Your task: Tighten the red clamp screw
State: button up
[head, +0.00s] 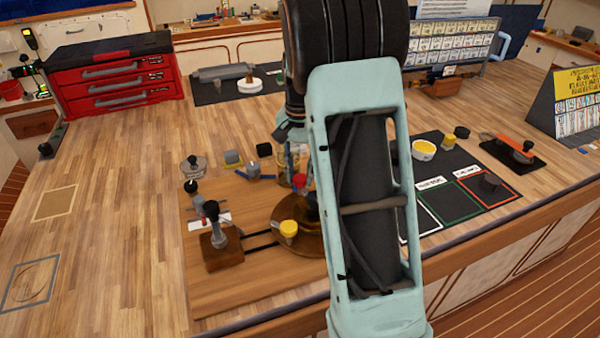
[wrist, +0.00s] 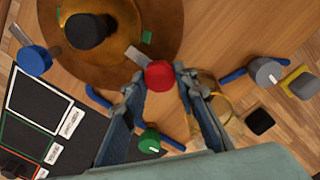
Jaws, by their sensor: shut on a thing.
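The red clamp screw (wrist: 163,74) has a round red knob, and a grey metal strip shows beside it in the wrist view. It sits at the edge of a round brass-coloured piece (wrist: 155,38). My gripper (wrist: 160,76) has one fingertip on each side of the red knob and is shut on it. In the head view, a red knob (head: 299,180) shows just left of my arm, which hides much of the work around it. The wooden board (head: 215,280) lies below.
In the wrist view, a blue knob (wrist: 33,60), a black knob (wrist: 85,30), a green knob (wrist: 150,141) and a grey knob (wrist: 265,72) stand close around.

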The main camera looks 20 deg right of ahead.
aim_at(300, 178)
dwell(0.3)
jog(key=o, duration=1.2)
jog(key=shift+c, duration=0.2)
jog(key=shift+r, duration=0.1)
notch_tip(300, 178, up, 12)
